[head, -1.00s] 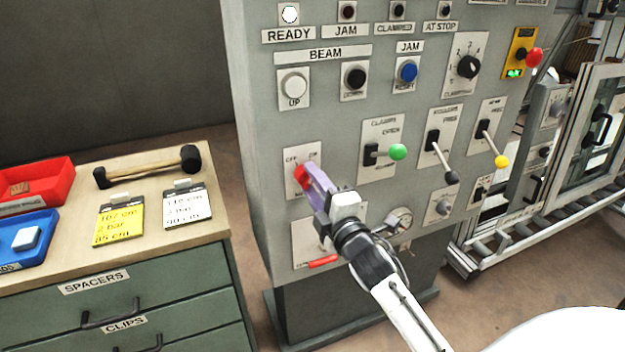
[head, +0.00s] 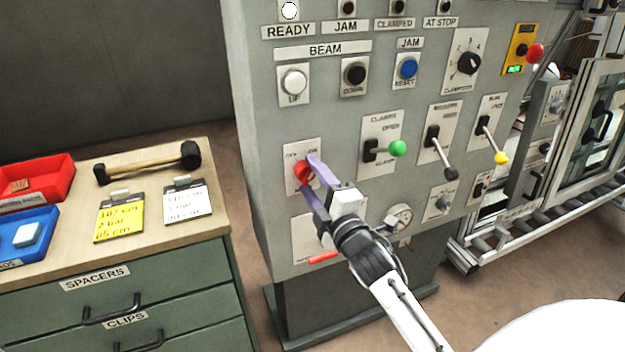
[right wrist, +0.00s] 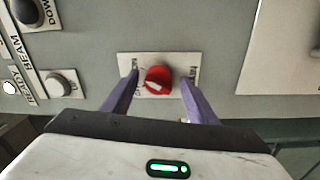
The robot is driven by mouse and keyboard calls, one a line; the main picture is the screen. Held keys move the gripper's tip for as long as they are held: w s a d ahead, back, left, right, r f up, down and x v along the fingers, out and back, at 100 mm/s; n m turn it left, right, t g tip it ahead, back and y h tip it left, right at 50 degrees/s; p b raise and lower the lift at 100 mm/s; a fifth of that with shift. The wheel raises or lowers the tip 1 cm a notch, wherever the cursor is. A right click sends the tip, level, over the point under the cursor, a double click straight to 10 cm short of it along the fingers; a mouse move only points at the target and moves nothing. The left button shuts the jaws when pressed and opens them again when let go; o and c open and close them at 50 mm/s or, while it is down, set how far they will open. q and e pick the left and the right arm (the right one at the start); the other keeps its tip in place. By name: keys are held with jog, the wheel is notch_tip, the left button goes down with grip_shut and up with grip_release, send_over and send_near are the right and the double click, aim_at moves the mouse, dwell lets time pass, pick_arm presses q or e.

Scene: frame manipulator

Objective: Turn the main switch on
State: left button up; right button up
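The main switch is a red rotary knob (head: 304,173) on a white plate with OFF and ON marks, low on the left of the grey control panel. In the right wrist view the red knob (right wrist: 158,80) sits between my two purple fingers, with a gap on each side. My right gripper (head: 308,174) is open, its fingers on either side of the knob and close to the plate. It also shows in the right wrist view (right wrist: 158,90). Whether a finger touches the knob I cannot tell. My left gripper is not in view.
Right of the switch are levers with a green knob (head: 398,148), a black knob (head: 451,173) and a yellow knob (head: 501,158). A gauge (head: 399,217) and a red handle (head: 323,257) sit below. A workbench (head: 215,225) with a mallet (head: 150,163) stands left.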

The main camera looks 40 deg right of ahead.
jog(key=v, duration=1)
jog(key=shift+s+b, duration=0.15)
jog(key=shift+b, duration=0.3)
jog(key=s+a+f+m+g+y, duration=0.1)
jog(key=s+a+f+m+g, duration=0.1)
jog(key=f, duration=0.6)
jog(key=s+a+f+m+g+y, duration=0.2)
jog(key=s+a+f+m+g, duration=0.1)
jog(key=a+f, duration=0.4)
jog(key=s+a+f+m+g+y, duration=0.2)
jog(key=s+a+f+m, duration=0.2)
jog(key=f, duration=0.7)
jog(key=s+a, duration=0.1)
jog(key=s, duration=0.1)
jog(key=shift+s+g, duration=0.3)
jog(key=s+a+f+m, duration=0.1)
jog(key=s, duration=0.1)
jog(key=s+a+f+m+g, duration=0.1)
jog(key=s+f, duration=0.1)
jog(key=s+a+f+g+y, duration=0.1)
jog(key=f, duration=0.1)
jog(key=shift+s+a+f+m, duration=0.1)
jog(key=shift+s+a+m, duration=0.2)
jog(key=shift+s+m, duration=0.1)
jog(key=shift+c, duration=0.4)
